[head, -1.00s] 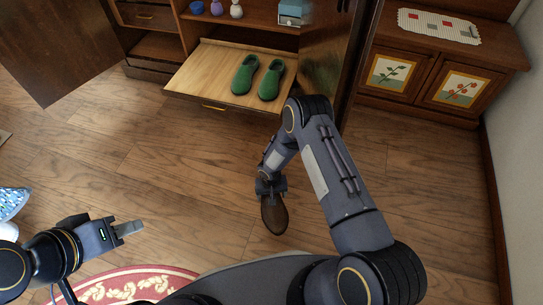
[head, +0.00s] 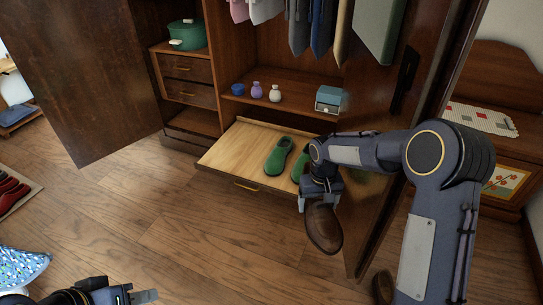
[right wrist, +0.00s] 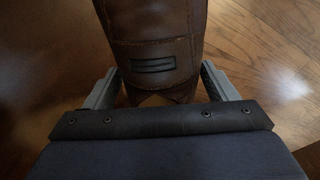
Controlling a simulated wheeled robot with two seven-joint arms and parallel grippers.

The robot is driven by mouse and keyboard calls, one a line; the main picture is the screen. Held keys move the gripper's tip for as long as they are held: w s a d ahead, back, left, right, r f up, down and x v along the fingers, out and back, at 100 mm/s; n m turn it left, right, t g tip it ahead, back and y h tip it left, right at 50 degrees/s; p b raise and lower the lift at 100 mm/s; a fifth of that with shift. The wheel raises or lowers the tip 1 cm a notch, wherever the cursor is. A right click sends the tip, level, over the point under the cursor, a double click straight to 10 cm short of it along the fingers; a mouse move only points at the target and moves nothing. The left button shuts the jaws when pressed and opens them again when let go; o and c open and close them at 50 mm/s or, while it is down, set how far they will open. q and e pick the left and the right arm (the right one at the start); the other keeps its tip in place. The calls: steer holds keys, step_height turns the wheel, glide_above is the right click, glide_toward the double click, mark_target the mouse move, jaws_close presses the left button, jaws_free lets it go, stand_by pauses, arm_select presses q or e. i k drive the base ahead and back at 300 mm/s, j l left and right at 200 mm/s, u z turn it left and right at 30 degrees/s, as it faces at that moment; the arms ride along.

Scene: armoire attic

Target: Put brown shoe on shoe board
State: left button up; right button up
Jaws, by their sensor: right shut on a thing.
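A brown leather shoe (head: 323,228) hangs toe-down from my right gripper (head: 320,198). In the right wrist view the fingers (right wrist: 157,88) are on both sides of the shoe's heel end (right wrist: 155,50). The shoe board (head: 235,150) is a light wooden pull-out panel low in the armoire. The held shoe is in front of the board's right part, apart from it. A pair of green shoes (head: 279,156) stands on the board, the right one partly hidden by my right arm. My left gripper (head: 145,296) is at the bottom left edge, apart from everything; its finger gap is unclear.
A second brown shoe (head: 382,288) is on the floor at the bottom right, partly hidden by my arm. The open armoire door (head: 375,180) stands close on the right. Red shoes (head: 8,190) lie on a mat at far left. The board's left half is bare.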

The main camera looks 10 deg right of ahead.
mark_target(230, 146)
steer(key=i+j+z, duration=0.1)
steer(key=i+j, duration=0.35)
steer(key=j, duration=0.15)
steer(key=i+j+z, duration=0.25)
steer(key=i+j, duration=0.2)
steer(key=j, duration=0.25)
steer(key=i+j+z, duration=0.1)
steer(key=j, duration=0.25)
steer(key=i+j, duration=0.3)
steer(key=i+j+z, duration=0.15)
steer(key=j, duration=0.3)
